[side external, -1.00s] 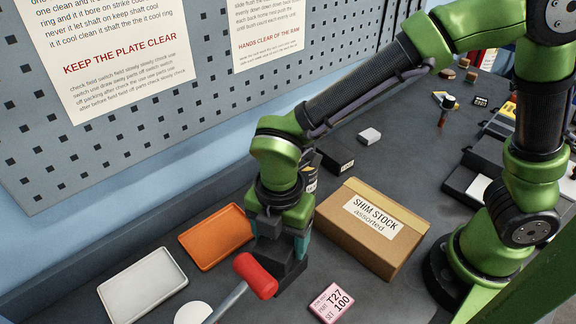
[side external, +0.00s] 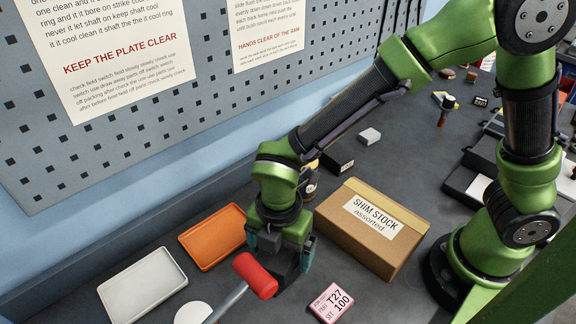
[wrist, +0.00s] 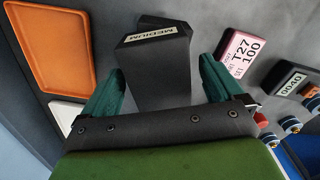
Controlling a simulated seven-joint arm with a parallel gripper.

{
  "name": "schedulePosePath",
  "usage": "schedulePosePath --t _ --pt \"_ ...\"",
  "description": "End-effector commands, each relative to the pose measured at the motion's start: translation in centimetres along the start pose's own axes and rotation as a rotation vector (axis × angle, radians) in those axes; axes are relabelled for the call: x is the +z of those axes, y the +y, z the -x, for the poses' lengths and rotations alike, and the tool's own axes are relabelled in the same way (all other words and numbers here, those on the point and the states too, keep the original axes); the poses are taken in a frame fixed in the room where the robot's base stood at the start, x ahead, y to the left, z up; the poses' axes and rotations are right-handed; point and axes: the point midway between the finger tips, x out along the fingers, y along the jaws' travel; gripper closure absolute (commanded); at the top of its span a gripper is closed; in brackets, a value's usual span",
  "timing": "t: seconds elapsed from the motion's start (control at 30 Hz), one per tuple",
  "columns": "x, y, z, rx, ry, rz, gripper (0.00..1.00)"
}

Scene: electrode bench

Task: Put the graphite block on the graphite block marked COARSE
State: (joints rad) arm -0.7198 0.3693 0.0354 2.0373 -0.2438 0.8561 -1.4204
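A dark graphite block (wrist: 160,80) with a white MEDIUM label lies between the two teal fingers of my gripper (wrist: 163,75) in the wrist view. The fingers stand apart, with a gap visible on each side of it. Another dark surface (wrist: 163,19) shows just beyond the label; I cannot tell whether it is a second block. In the side external view a dark block (side external: 288,268) shows under my gripper (side external: 280,252), partly hidden by the fingers and a red hammer head. A black block (side external: 337,160) with a white label stands behind; its label is unreadable. No COARSE marking is legible.
A brown SHIM STOCK box (side external: 371,230) stands close to the right of my gripper. An orange tray (side external: 212,238) and a white tray (side external: 143,287) lie left. The red hammer head (side external: 256,275) is in front, a pink T27 tag (side external: 331,302) to its right.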

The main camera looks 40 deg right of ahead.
Motion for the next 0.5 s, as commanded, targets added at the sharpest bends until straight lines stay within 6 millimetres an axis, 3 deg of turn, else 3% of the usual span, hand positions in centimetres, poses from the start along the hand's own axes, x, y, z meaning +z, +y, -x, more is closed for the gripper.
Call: schedulePosePath --t 0.27,0.5 --pt "-0.1 0.0 0.6 0.003 0.001 0.001 0.06" --pt "-0.1 0.1 4.8 0.007 0.003 0.0 0.06"
